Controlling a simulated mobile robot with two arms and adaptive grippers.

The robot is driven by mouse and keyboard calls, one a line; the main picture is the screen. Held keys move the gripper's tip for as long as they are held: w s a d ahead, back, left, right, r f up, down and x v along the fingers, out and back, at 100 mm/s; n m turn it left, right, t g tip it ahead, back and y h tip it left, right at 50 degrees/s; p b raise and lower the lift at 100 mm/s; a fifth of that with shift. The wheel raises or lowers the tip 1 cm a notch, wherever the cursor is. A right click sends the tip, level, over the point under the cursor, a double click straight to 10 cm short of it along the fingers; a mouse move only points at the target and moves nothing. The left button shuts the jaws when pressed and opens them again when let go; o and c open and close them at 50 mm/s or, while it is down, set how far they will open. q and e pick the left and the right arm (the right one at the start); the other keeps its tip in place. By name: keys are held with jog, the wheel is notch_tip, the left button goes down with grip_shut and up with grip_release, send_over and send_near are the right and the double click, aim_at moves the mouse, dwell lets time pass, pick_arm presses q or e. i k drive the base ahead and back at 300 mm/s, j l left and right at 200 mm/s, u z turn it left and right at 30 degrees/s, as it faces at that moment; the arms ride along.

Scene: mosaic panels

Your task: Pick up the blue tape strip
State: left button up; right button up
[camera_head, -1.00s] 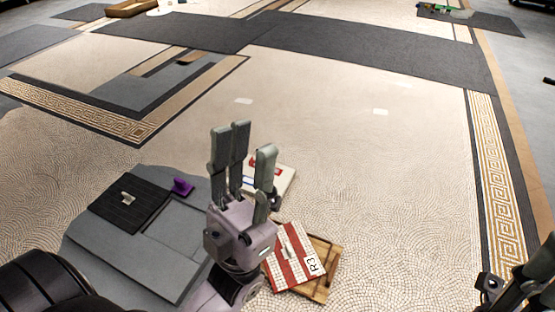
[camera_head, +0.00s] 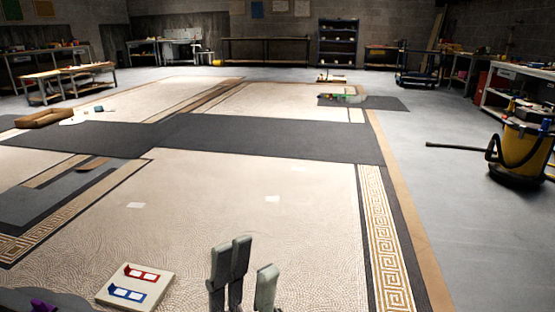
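The blue tape strip (camera_head: 127,294) lies on the front part of a cream square board (camera_head: 158,298) at the bottom left of the head view. A red strip (camera_head: 141,273) lies behind it on the same board.
A purple piece (camera_head: 42,307) shows at the bottom left edge. The mosaic floor (camera_head: 300,230) around the board is mostly clear. A yellow vacuum (camera_head: 522,150) stands at the right. Workbenches and a blue shelf (camera_head: 338,45) line the far walls.

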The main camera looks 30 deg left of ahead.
aim_at(120, 293)
jog(key=i+l+u, duration=0.15)
jog(key=i, duration=0.35)
jog(key=i+l+u, duration=0.15)
jog(key=i, duration=0.3)
jog(key=i+l+u, duration=0.15)
jog(key=i, duration=0.35)
jog(key=i+j+u, duration=0.1)
jog(key=i+u, duration=0.25)
jog(key=i, duration=0.15)
jog(key=i+u, duration=0.4)
jog(key=i+l+u, duration=0.35)
jog(key=i, duration=0.2)
jog(key=i+l+u, duration=0.35)
jog(key=i, duration=0.15)
jog(key=i+j+u, duration=0.1)
jog(key=u, duration=0.4)
jog(key=i+u, duration=0.3)
jog(key=u, duration=0.15)
jog(key=i+l+u, duration=0.1)
jog(key=u, duration=0.4)
jog(key=i+l+u, duration=0.2)
jog(key=u, duration=0.25)
jog(key=i+l+u, duration=0.2)
jog(key=u, duration=0.3)
jog(key=i+l+u, duration=0.2)
jog(key=u, duration=0.15)
jog(key=i+l+u, duration=0.5)
jog(key=u, duration=0.25)
